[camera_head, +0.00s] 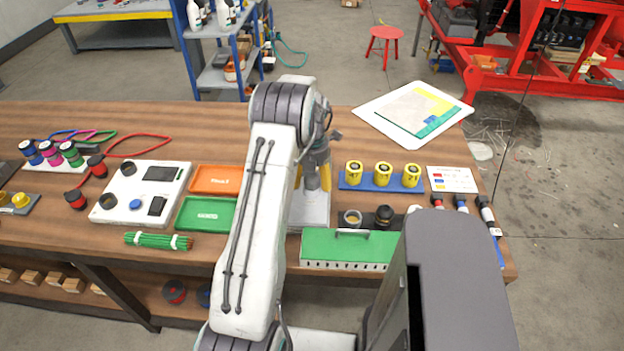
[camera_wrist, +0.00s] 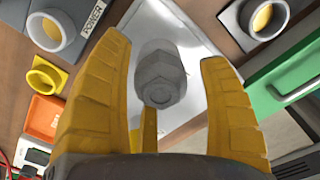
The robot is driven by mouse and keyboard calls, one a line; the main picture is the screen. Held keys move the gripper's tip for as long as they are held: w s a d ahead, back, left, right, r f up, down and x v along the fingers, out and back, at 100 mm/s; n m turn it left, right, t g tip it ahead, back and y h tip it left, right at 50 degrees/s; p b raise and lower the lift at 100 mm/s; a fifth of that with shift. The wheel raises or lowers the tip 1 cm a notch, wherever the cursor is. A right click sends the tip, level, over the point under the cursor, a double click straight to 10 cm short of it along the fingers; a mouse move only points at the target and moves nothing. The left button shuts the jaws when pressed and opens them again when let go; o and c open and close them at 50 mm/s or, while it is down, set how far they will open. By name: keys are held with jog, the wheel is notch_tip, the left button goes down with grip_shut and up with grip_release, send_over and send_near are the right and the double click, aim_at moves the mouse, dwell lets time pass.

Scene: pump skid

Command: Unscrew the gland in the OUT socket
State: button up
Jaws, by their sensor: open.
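In the wrist view a grey hexagonal gland (camera_wrist: 160,80) with a round end stands on a pale plate (camera_wrist: 190,28). My gripper (camera_wrist: 165,50) has its yellow fingers spread, one on each side of the gland, with visible gaps in the picture. Whether the fingertips reach down to its height I cannot tell. I can read no OUT label.
Grey ring sockets lie at the wrist view's upper left (camera_wrist: 52,30) and upper right (camera_wrist: 264,18). A green handled box (camera_head: 345,250) stands in front of my gripper. Yellow cylinders on a blue rack (camera_head: 397,186) stand right; orange (camera_head: 215,179) and green (camera_head: 207,213) trays lie left.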

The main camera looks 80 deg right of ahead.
jog(key=m, duration=0.4)
jog(key=shift+m+b, duration=0.4)
jog(key=m, duration=0.4)
jog(key=shift+c, duration=0.3)
jog(key=c, duration=1.1)
jog(key=shift+n+b, duration=0.5)
jog(key=shift+n, duration=3.9)
